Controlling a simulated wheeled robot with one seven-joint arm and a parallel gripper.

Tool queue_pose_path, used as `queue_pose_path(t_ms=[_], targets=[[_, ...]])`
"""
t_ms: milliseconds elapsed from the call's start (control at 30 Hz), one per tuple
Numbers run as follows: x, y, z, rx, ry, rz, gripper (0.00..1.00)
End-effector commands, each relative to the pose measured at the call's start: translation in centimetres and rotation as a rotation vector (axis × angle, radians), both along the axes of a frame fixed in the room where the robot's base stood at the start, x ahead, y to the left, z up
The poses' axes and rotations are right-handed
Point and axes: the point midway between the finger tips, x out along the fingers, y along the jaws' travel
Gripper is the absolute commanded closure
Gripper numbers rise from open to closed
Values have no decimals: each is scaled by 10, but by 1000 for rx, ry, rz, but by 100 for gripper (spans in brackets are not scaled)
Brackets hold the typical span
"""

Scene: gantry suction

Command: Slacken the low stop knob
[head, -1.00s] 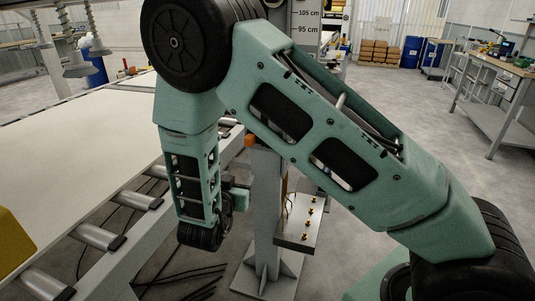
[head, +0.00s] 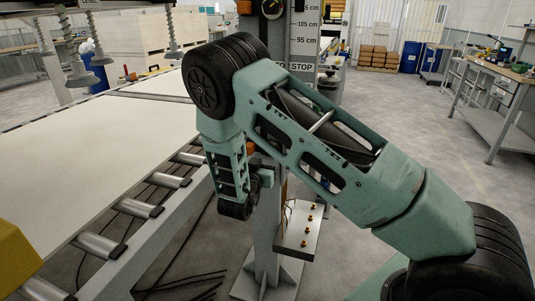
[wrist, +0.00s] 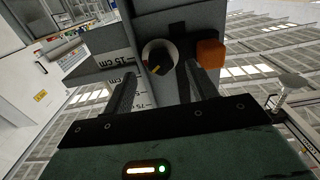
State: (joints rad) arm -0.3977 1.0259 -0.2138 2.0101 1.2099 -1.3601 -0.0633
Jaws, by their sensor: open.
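The low stop knob (wrist: 158,58) appears in the wrist view as a round dark knob with a pale rim and a yellow mark, on the face of a grey post. My gripper (wrist: 161,70) is open. Its two dark fingers show left and right of the knob in that view. I cannot tell whether they reach around it or stop short, and I see no clear contact. In the head view my gripper (head: 264,180) is by the grey post (head: 268,230), partly hidden. My arm hides the low knob there.
An orange block (wrist: 210,53) sits right of the knob. A scale (wrist: 120,62) in cm is on its left. In the head view another dial-like knob (head: 272,8) is higher on the post. A roller conveyor (head: 135,208) with a white panel (head: 85,150) runs left. A metal plate (head: 298,230) juts out low.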

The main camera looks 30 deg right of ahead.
Motion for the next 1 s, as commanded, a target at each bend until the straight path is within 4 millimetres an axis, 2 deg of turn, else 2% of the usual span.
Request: queue_pose_path(t_ms=[200, 600, 767, 1000], targets=[[16, -21, 0, -1, 1, 0, 43], [21, -27, 0, 0, 1, 1, 43], [21, -27, 0, 0, 1, 1, 87], [21, -26, 0, -6, 9, 1, 87]])
